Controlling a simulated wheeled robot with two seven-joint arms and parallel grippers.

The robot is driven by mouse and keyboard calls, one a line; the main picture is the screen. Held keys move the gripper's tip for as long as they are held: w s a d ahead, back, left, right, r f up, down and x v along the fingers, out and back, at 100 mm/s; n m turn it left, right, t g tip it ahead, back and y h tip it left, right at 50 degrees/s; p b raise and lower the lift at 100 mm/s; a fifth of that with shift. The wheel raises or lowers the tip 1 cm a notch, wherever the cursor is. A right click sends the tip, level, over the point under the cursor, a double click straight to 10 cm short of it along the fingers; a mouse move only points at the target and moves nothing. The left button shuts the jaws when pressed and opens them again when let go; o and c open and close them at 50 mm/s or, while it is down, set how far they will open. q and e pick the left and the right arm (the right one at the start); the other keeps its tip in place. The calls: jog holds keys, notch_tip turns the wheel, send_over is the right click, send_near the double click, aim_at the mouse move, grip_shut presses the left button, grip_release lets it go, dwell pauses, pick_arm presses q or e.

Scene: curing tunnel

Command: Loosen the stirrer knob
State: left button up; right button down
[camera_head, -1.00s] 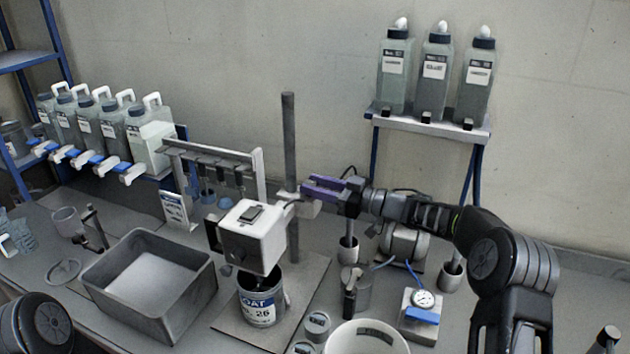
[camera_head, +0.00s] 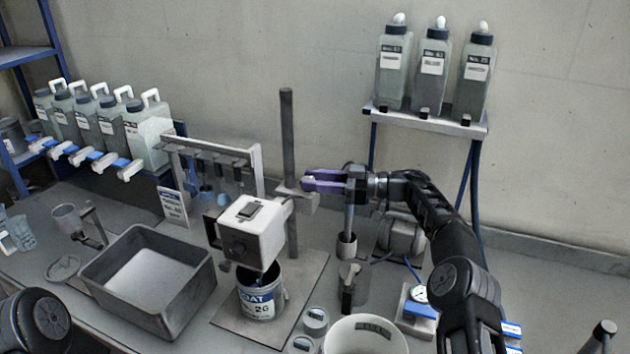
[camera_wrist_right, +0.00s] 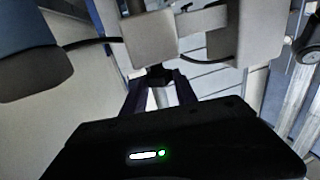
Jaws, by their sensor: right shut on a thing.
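The stirrer is a white box-shaped head (camera_head: 252,231) on an upright grey rod (camera_head: 289,150), above an open paint can (camera_head: 260,299). A pale clamp block (camera_head: 297,199) joins it to the rod. The stirrer knob (camera_wrist_right: 160,76) is a small dark piece at the clamp in the right wrist view, between my finger ends; in the head view my fingers hide it. My right gripper (camera_head: 306,181) with purple fingers reaches the clamp from the right and is shut on the knob; its fingers also show in the right wrist view (camera_wrist_right: 158,92). My left gripper is out of view.
A grey tray (camera_head: 90,272) stands left of the can. A rack with hanging tools (camera_head: 212,153) is behind the stirrer. A white tub (camera_head: 365,337), gauge (camera_head: 418,294) and cup (camera_head: 347,245) stand below my right arm. Bottles sit on a raised shelf (camera_head: 425,121).

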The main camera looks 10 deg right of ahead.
dwell(0.5)
jog(key=c, duration=1)
grip_release()
jog(key=shift+o, duration=0.2)
jog(key=shift+s+m+t+h, duration=0.1)
jog(key=shift+m+t+h, duration=0.3)
jog(key=shift+m+t, duration=0.3)
